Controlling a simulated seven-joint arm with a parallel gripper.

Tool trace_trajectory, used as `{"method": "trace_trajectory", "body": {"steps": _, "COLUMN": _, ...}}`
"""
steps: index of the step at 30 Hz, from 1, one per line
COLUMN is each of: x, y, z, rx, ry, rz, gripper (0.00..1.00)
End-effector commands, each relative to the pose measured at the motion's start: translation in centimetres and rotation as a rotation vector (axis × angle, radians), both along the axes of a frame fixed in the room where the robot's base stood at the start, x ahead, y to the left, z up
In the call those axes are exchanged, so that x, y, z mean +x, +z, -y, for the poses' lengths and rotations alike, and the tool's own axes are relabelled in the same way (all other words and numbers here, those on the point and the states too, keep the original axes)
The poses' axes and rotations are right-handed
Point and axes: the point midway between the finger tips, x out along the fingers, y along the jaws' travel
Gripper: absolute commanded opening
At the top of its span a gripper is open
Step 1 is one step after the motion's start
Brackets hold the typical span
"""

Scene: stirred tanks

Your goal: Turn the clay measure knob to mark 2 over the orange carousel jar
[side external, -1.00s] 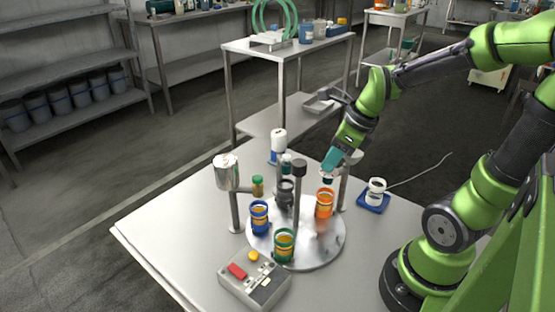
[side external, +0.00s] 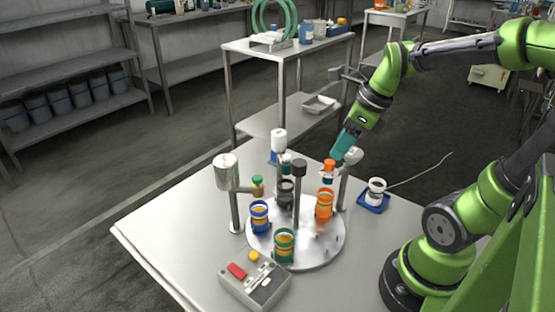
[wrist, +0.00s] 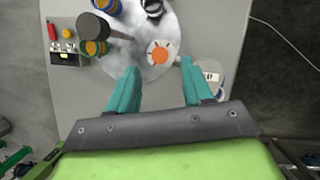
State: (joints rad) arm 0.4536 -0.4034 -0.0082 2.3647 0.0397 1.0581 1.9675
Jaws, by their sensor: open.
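The clay measure knob (side external: 328,165) is an orange cap above the orange carousel jar (side external: 324,204), beside a post at the carousel's right. In the wrist view the knob (wrist: 159,55) is an orange disc on a pale marked dial; I cannot read its setting. My gripper (side external: 339,155) is just above and right of the knob, tilted down toward it. In the wrist view my open gripper (wrist: 160,67) has its teal fingers apart, with the knob near the gap between their tips and nothing held.
The round carousel (side external: 325,245) also carries a blue jar (side external: 259,216), a green jar (side external: 284,245) and a dark jar (side external: 285,191). A metal tank (side external: 227,172) stands left. A control box (side external: 254,282) is in front. A blue tray (side external: 373,204) lies right.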

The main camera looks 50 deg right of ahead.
Motion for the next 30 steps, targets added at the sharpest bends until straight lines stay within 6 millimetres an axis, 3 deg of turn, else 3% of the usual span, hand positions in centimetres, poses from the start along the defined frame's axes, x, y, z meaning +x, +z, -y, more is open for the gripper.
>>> {"method": "trace_trajectory", "body": {"steps": 6, "x": -2.0, "y": 5.3, "z": 0.7, "rx": -0.005, "ry": -0.003, "rz": 0.007, "gripper": 0.50}}
{"method": "trace_trajectory", "body": {"steps": 15, "x": -4.0, "y": 10.1, "z": 1.2, "rx": -0.003, "ry": -0.002, "rz": 0.002, "gripper": 0.50}}
{"method": "trace_trajectory", "body": {"steps": 30, "x": -4.5, "y": 11.0, "z": 1.2, "rx": -0.003, "ry": 0.004, "rz": 0.000, "gripper": 0.50}}
